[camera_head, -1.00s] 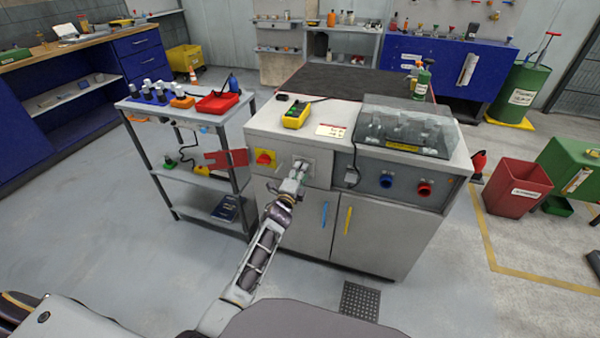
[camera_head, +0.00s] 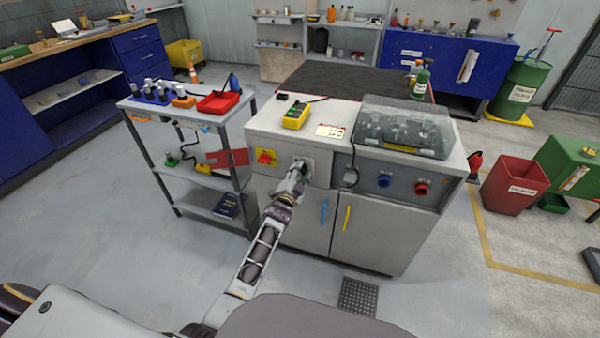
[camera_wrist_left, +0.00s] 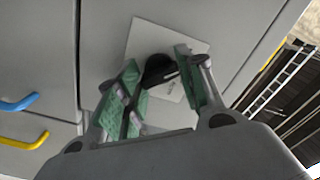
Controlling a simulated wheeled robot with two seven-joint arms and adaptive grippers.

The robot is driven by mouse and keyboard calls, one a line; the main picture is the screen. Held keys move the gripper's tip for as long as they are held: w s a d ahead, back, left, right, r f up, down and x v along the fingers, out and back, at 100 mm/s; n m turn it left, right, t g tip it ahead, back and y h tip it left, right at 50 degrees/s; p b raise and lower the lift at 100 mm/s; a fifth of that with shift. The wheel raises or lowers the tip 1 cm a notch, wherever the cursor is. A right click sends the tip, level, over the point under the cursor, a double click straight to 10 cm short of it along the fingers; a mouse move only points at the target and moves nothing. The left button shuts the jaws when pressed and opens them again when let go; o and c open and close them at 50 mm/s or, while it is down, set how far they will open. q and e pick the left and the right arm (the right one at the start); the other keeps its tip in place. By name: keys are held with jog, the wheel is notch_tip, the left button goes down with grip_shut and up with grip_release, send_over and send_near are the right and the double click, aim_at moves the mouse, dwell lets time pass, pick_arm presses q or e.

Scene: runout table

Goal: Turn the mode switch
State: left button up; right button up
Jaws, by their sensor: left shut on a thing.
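The mode switch is a black knob (camera_wrist_left: 158,70) on a pale square plate (camera_wrist_left: 148,34) in the left wrist view. In the head view the plate (camera_head: 309,160) is on the front of the grey cabinet, and the knob is hidden behind my gripper. My left gripper (camera_head: 300,174) reaches the plate from the front. In the wrist view its green-padded fingers (camera_wrist_left: 156,64) stand on either side of the knob, shut on it. The plate looks tilted in that view. The knob's pointer setting cannot be read. My right gripper is not in view.
A red-and-yellow switch (camera_head: 265,157) is just left of the plate. Blue (camera_head: 384,180) and red (camera_head: 421,189) knobs are further right. Below are doors with blue (camera_head: 324,212) and yellow (camera_head: 347,218) handles. A grey shelf cart (camera_head: 188,118) stands close at left.

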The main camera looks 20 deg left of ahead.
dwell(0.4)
pick_arm(q)
jog(key=o, duration=1)
jog(key=shift+o, duration=0.2)
jog(key=shift+s, duration=0.1)
jog(key=s, duration=1.1)
jog(key=shift+s+a, duration=0.2)
jog(key=shift+s, duration=0.2)
